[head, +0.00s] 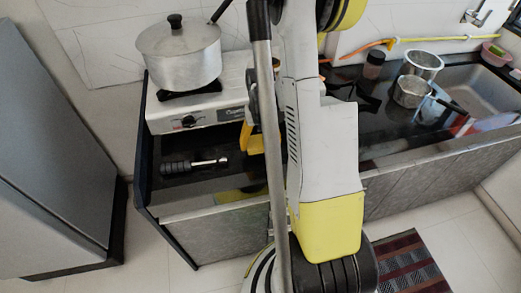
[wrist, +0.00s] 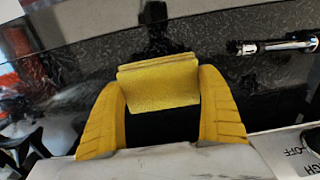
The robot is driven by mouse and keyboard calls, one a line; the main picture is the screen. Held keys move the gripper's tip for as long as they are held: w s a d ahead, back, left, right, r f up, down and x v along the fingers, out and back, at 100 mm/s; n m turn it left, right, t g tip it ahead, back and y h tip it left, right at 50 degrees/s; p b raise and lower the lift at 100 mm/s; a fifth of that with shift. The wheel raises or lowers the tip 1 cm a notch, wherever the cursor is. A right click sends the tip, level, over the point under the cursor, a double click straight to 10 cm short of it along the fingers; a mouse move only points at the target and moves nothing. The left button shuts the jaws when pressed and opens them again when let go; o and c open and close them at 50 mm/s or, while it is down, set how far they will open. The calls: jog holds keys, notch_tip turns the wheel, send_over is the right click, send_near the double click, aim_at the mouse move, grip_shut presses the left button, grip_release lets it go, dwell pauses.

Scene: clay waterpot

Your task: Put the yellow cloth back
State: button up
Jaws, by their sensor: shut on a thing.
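The yellow cloth (wrist: 160,85) is a small folded pad. In the wrist view it is between the two yellow fingers of my gripper (wrist: 165,95), which are shut on it. Dark glossy counter shows beneath and around it; I cannot tell whether the cloth touches the counter. In the head view my gripper (head: 247,138) shows only in part beside the stove, mostly hidden behind my arm, and the cloth cannot be made out there.
A lidded pot (head: 180,55) stands on the white stove (head: 195,108). A black-handled tool (head: 195,164) lies on the counter in front. Steel pots (head: 412,90) stand near the sink (head: 478,85) at right. A striped mat (head: 405,268) lies on the floor.

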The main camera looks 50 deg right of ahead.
aim_at(260, 148)
jog(key=shift+f+b, duration=0.55)
jog(key=shift+f, duration=1.05)
jog(key=shift+f, duration=0.1)
jog(key=o, duration=1.2)
jog(key=shift+c, duration=0.2)
notch_tip(260, 148, up, 12)
jog(key=p, duration=0.5)
jog(key=shift+r, duration=0.2)
jog(key=s+a+r+n+t, duration=0.2)
jog(key=a+r, duration=0.6)
jog(key=a, duration=0.4)
jog(key=s+a+r+n+t, duration=0.3)
jog(key=a+r, duration=0.6)
jog(key=a, duration=0.4)
jog(key=shift+s+a+n+t, duration=0.25)
jog(key=shift+n+t, duration=0.45)
jog(key=shift+t, duration=0.4)
